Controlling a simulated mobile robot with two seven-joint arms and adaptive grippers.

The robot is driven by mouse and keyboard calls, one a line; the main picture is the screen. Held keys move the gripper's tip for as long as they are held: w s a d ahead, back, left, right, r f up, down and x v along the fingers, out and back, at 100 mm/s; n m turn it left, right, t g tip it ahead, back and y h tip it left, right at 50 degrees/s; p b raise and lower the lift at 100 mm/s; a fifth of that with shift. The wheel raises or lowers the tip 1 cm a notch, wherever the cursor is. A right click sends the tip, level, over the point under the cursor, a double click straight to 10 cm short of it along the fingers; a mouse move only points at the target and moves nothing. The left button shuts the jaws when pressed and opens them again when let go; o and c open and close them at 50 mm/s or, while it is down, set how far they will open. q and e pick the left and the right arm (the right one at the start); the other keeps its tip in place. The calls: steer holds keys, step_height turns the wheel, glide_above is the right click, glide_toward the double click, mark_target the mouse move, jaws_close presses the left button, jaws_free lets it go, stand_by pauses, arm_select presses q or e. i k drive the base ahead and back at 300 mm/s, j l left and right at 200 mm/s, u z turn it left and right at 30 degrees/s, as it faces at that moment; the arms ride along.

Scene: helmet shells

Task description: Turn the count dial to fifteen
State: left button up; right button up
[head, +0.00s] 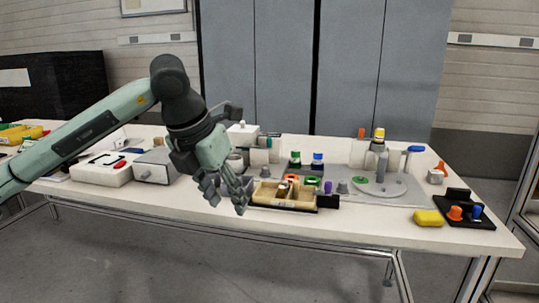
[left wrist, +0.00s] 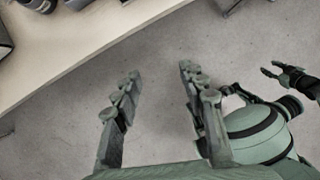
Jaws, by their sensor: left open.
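I cannot pick out the count dial for certain. A small grey knob (head: 342,187) stands on a grey board near the table's middle, and a grey box (head: 155,166) at the left has a knob on its front. No numbers are readable. My left gripper (head: 226,203) hangs at the table's front edge, between the grey box and a wooden tray. It is open and empty; in the left wrist view its fingers (left wrist: 157,92) stand apart over the floor. My right gripper (left wrist: 271,68) shows small at the right of that view, its fingers apart and empty.

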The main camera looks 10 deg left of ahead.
mark_target(265, 173)
steer(key=i, duration=1)
